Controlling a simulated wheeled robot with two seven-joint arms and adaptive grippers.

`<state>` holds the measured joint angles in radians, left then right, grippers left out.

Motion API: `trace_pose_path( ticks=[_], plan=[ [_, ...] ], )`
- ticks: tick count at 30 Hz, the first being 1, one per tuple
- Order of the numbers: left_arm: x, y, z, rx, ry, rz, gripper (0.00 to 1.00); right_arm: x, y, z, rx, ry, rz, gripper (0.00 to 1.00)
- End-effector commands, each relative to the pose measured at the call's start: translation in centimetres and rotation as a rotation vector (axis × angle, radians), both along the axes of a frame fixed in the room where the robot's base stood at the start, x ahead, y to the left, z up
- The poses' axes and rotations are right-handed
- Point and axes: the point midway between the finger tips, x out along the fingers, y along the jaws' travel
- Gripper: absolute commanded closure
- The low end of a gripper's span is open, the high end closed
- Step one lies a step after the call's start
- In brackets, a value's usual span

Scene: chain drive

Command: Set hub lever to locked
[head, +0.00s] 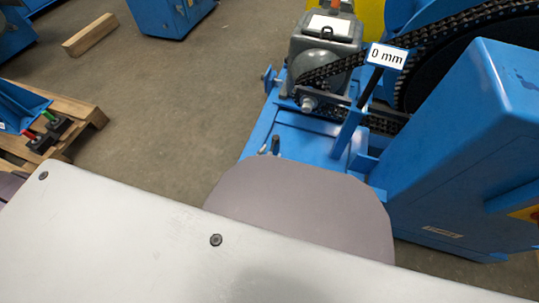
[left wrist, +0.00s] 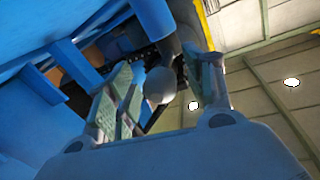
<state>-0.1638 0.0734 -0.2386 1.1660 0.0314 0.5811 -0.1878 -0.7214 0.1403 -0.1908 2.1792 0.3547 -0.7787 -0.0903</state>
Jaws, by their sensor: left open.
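In the left wrist view my left gripper (left wrist: 165,72) is open, with one finger on each side of a rounded grey end (left wrist: 160,86). The rounded end looks clear of both fingers, but I cannot tell its depth. A dark rod shows by it; I cannot tell whether this is the hub lever or how it is set. In the head view my grey arm parts hide the left fingers and whatever is at them. The chain (head: 335,68) runs from the grey gearbox (head: 325,60) to a large wheel at the right. My right gripper is not in view.
A blue machine frame (head: 290,142) carries the drive, with a tall blue housing (head: 465,150) at its right. A "0 mm" sign (head: 388,57) stands by the chain. A wooden pallet (head: 88,118) is at left. Open floor (head: 170,120) lies between pallet and frame.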

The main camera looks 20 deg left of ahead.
Motion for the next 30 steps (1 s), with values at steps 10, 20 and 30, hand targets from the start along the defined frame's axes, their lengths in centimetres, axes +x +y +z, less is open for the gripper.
trace_pose_path(
  ticks=[10,20,30],
  plan=[
    [0.0,-0.01,0.01,0.0,0.0,0.0,0.81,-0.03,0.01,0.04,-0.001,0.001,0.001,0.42],
    [-0.01,0.0,0.0,0.0,0.0,0.0,1.0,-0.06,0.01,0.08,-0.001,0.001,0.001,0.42],
    [-0.83,0.67,0.05,0.001,0.001,-0.007,1.0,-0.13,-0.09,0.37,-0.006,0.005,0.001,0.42]
  ],
)
